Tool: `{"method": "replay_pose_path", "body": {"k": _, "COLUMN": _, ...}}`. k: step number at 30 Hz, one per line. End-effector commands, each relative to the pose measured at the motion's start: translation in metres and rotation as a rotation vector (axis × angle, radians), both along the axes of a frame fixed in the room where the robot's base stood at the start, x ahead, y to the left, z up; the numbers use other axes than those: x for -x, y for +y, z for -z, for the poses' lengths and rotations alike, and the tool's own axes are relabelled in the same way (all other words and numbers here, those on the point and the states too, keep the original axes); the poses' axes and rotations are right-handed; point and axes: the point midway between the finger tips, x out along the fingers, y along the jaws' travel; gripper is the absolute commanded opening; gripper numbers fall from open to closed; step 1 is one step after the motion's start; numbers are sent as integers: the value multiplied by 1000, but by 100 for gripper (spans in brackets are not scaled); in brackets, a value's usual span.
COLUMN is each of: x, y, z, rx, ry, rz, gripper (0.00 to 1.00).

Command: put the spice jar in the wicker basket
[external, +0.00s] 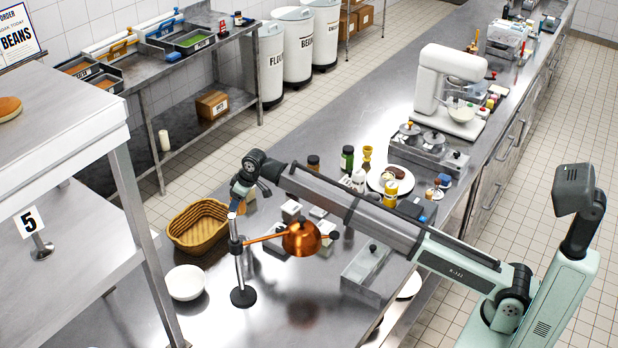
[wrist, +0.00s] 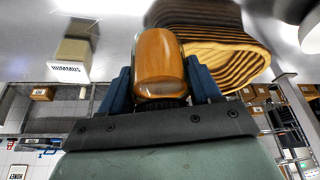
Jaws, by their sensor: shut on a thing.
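The spice jar (wrist: 160,62), clear with orange-brown contents and a dark lid, is between the blue fingers of my gripper (wrist: 161,82) in the wrist view. The gripper is shut on it. In the external view my gripper (external: 238,203) hangs over the steel counter, just right of the wicker basket; I cannot clearly make out the jar there. The wicker basket (external: 190,243) is tan, oval and open-topped, and looks empty. It also shows in the wrist view (wrist: 228,62), beside and partly behind the jar.
A copper lamp (external: 301,239) on a stand is close to the gripper's right. A white bowl (external: 185,283) stands in front of the basket. A box labelled hummus (wrist: 72,58) is near the gripper. A shelf (external: 75,150) rises at left. Bottles and a plate crowd the counter farther right.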

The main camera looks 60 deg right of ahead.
Motion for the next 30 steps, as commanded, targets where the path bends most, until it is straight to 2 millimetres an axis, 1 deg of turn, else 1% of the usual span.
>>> {"method": "replay_pose_path", "body": {"k": 1, "x": -24, "y": 16, "z": -3, "rx": 0, "ry": 0, "rz": -12, "gripper": 24}}
{"method": "replay_pose_path", "body": {"k": 3, "x": -45, "y": 30, "z": -5, "rx": -1, "ry": 0, "rz": -38, "gripper": 24}}
{"method": "replay_pose_path", "body": {"k": 6, "x": -71, "y": 48, "z": -7, "rx": -1, "ry": 0, "rz": -111, "gripper": 24}}
{"method": "replay_pose_path", "body": {"k": 10, "x": -98, "y": 65, "z": -12, "rx": -2, "ry": 0, "rz": -241, "gripper": 24}}
{"method": "replay_pose_path", "body": {"k": 12, "x": -103, "y": 70, "z": -15, "rx": -1, "ry": 0, "rz": -313, "gripper": 23}}
{"method": "replay_pose_path", "body": {"k": 15, "x": -106, "y": 76, "z": -17, "rx": -1, "ry": 0, "rz": -410, "gripper": 23}}
{"method": "replay_pose_path", "body": {"k": 21, "x": -101, "y": 79, "z": -17, "rx": -1, "ry": 0, "rz": -559, "gripper": 23}}
{"method": "replay_pose_path", "body": {"k": 26, "x": -100, "y": 79, "z": -17, "rx": 0, "ry": 0, "rz": -625, "gripper": 23}}
{"method": "replay_pose_path", "body": {"k": 30, "x": -100, "y": 79, "z": -10, "rx": -1, "ry": 0, "rz": -646, "gripper": 23}}
